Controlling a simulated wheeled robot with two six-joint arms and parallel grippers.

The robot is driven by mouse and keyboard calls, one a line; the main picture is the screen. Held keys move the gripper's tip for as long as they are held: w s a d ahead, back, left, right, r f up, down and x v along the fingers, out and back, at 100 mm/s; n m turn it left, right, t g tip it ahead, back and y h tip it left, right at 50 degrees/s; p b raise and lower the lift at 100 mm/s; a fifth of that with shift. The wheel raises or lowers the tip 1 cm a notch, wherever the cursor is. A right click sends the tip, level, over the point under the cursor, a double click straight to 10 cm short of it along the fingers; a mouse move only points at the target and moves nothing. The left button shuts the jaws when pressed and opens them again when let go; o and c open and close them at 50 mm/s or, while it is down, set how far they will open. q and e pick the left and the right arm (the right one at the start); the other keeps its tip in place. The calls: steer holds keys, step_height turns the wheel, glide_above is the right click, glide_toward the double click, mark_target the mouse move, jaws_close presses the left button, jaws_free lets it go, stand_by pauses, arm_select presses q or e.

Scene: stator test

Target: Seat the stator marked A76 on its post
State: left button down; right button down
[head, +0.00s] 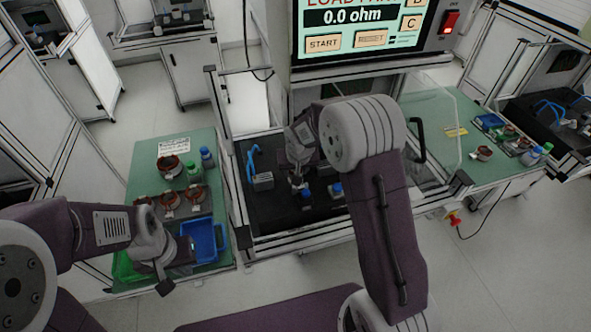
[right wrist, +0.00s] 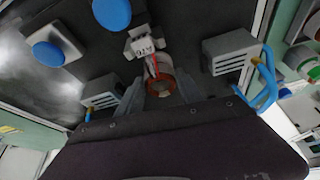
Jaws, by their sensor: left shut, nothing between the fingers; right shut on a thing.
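The stator (right wrist: 160,80), a copper-coloured ring with a white tag (right wrist: 143,45) that seems to read A76 upside down, shows in the right wrist view. My right gripper (right wrist: 160,97) is shut on it, a finger on each side. In the head view my right gripper (head: 298,182) is low over the black test bed (head: 270,215), and its arm hides part of the bed. The post is hidden, and I cannot tell whether the stator touches it. My left gripper (head: 167,287) is shut and empty near the left table's front edge.
Grey connector blocks with blue cables (right wrist: 265,85) flank the stator, and blue round caps (right wrist: 48,55) lie beyond. The left green table (head: 140,175) bears other stators (head: 170,200), bottles (head: 207,158) and a blue bin (head: 222,243). The tester screen (head: 350,17) reads 0.0 ohm.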

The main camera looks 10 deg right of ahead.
steer(key=c, duration=0.7)
jaws_free()
steer(key=v, duration=0.9)
steer(key=s+d+f+g, duration=0.1)
steer(key=s+f, duration=0.2)
steer(key=s, duration=0.7)
steer(key=s+d+f+g, duration=0.2)
steer(key=s+f, duration=0.2)
steer(key=s, duration=0.6)
steer(key=shift+s+n+y, duration=0.3)
steer(key=shift+s+n, duration=0.1)
